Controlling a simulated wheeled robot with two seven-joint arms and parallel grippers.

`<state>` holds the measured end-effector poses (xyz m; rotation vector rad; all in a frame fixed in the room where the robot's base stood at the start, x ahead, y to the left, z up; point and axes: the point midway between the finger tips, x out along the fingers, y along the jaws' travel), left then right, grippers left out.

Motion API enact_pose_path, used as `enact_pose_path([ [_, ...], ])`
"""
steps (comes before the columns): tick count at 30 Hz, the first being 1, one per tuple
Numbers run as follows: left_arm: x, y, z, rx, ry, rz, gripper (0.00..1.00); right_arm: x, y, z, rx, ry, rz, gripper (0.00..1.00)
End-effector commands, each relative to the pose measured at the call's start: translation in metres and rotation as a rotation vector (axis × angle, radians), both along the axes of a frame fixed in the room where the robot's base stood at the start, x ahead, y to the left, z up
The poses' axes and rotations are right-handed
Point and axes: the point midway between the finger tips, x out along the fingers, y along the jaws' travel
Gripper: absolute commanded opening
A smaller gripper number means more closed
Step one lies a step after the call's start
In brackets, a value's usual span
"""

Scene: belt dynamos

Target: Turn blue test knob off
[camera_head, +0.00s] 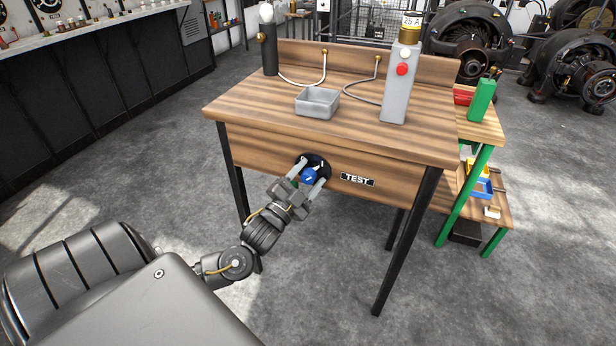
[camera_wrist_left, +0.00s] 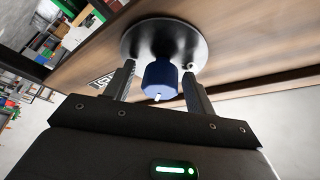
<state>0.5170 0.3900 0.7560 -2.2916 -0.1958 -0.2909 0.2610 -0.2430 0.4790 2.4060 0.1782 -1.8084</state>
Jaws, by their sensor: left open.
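The blue test knob (camera_head: 308,175) sits on a round dark plate on the front panel of the wooden bench, left of the TEST label (camera_head: 357,180). In the left wrist view the blue knob (camera_wrist_left: 160,79) stands out from a shiny round plate (camera_wrist_left: 164,40) and has a white mark at its near end. My left gripper (camera_head: 310,172) is at the knob, and it also shows in the left wrist view (camera_wrist_left: 160,80). Its fingers are open, one on each side of the knob, with gaps visible. My right gripper is not in view.
On the wooden bench (camera_head: 240,105) stand a grey tray (camera_head: 317,103), a dark post with a bulb (camera_head: 269,50) and a grey box with a red button (camera_head: 401,85). A green-legged shelf (camera_head: 478,205) stands at the right. The floor in front is clear.

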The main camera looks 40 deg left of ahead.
Motion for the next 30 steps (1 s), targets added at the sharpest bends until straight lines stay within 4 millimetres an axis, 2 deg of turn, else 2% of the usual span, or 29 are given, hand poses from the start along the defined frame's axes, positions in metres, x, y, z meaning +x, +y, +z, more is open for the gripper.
enact_pose_path([
  [1,0.0,0.0,0.0,0.0,0.0,0.0,0.54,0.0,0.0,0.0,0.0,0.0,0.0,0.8],
  [11,0.0,0.0,0.0,0.0,0.0,0.0,0.11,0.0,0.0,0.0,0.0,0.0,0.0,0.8],
  [23,0.0,0.0,0.001,-0.08,-0.027,0.002,0.11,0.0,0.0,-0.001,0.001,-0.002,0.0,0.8],
  [30,0.0,0.0,0.001,-0.256,-0.087,0.003,0.11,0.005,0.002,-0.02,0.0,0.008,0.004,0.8],
])
